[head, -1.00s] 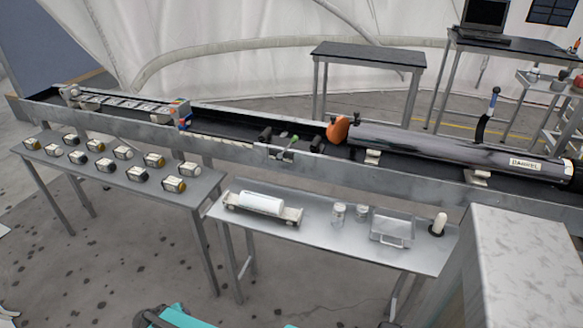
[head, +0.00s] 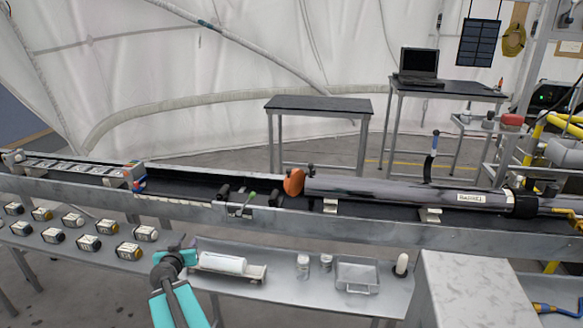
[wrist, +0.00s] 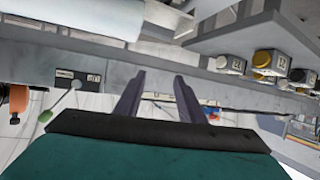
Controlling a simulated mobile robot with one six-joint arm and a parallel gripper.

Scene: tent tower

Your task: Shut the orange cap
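The orange cap (head: 293,182) is at the left end of the long grey barrel (head: 400,192), which lies in the metal trough. Its face stands out at the barrel's mouth; I cannot tell how far ajar it is. An orange piece, likely the cap, shows at the left edge of the wrist view (wrist: 17,100). My gripper (head: 178,243) is in front of the trough, left of and nearer than the cap, well apart from it. In the wrist view its two dark fingers (wrist: 157,90) stand apart with nothing between them.
A green-knobbed lever (head: 246,202) stands left of the cap. The trough's front wall (head: 380,230) lies between my gripper and the barrel. The lower bench holds a white cylinder (head: 222,263), jars and a tray (head: 357,276). Several small capped blocks sit at left.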

